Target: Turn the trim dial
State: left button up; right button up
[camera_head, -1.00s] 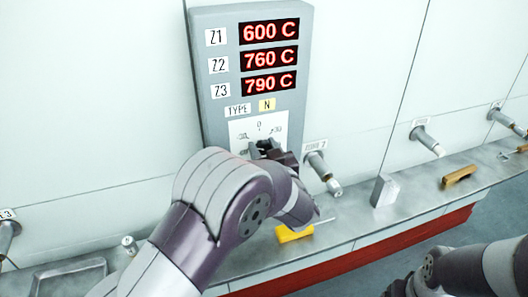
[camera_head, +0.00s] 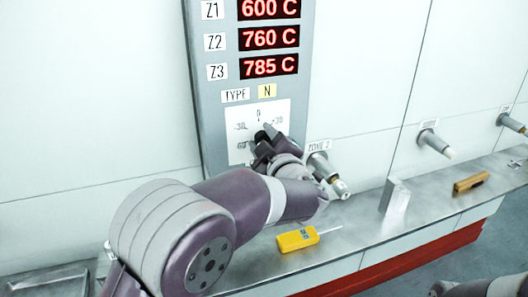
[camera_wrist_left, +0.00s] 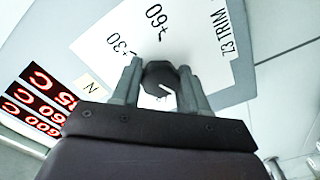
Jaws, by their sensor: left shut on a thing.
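The trim dial is a black knob (camera_head: 262,136) with a white pointer mark, on a white scale plate (camera_head: 243,113) low on the grey panel. In the left wrist view the knob (camera_wrist_left: 158,74) sits between both fingers, on the plate (camera_wrist_left: 203,62) lettered "Z3 TRIM". My left gripper (camera_head: 266,148) is shut on the knob and hides part of it and the lower scale in the head view. The Z3 display (camera_head: 268,65) reads 785 C. Part of my right arm (camera_head: 485,287) shows at the bottom right corner; its fingers cannot be made out.
Displays Z1 and Z2 (camera_head: 268,38) read 600 C and 760 C. A capped tube (camera_head: 327,173) juts out right of the knob. A pale block (camera_head: 395,196) stands farther right.

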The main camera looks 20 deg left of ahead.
pick_arm(q)
jog(key=shift+f+n+b, duration=0.1)
jog(key=shift+n+b, duration=0.6)
jog(key=o, duration=1.1)
jog(key=shift+c, duration=0.2)
jog(key=b+v, duration=0.1)
jog(key=v, duration=1.1)
jog(key=shift+s+d+b, duration=0.2)
jog(key=shift+s+b, duration=0.05)
jog(key=shift+b, duration=0.15)
